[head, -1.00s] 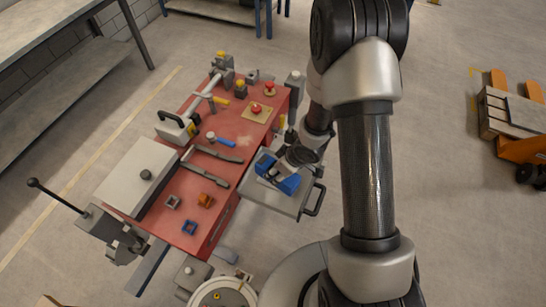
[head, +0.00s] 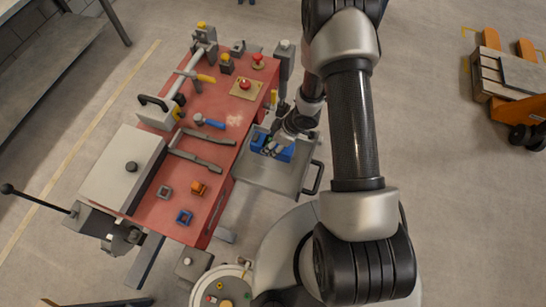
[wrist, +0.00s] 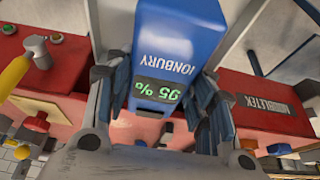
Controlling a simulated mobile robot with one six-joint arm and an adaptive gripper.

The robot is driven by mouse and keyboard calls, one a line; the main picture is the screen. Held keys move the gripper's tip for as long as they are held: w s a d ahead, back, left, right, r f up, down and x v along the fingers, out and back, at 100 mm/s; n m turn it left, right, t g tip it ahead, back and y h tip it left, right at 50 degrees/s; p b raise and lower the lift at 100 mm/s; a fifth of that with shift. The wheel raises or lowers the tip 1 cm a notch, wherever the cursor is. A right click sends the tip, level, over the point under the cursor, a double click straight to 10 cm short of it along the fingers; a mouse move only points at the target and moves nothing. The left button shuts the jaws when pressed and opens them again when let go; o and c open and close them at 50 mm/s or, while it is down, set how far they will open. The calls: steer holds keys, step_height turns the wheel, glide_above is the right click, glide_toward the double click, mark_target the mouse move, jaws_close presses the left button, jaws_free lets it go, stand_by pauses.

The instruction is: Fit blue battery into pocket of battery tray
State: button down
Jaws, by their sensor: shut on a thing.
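My gripper (wrist: 155,100) is shut on the blue battery (wrist: 180,45), with a finger on each side of it. The battery bears the name IONBURY and a green 95 % display, upside down in the wrist view. In the head view my gripper (head: 283,141) and the battery (head: 286,154) are over the far part of a grey tray (head: 278,177) at the bench's right side. Another blue part shows just left of the gripper; I cannot tell what it is. The tray's pocket and the battery's lower end are hidden, so I cannot tell whether they touch.
The red bench (head: 205,160) left of the tray carries a grey box (head: 123,170), flat dark bars (head: 201,160), a blue-handled tool (head: 208,122) and small blocks (head: 199,187). A red button (head: 245,84) sits on its far part.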

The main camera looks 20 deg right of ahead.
steer(key=shift+w+f+b, duration=0.1)
steer(key=shift+f+b, duration=1.15)
steer(key=shift+f, duration=3.05)
steer(key=shift+f, duration=0.15)
steer(key=c, duration=0.7)
jaws_free()
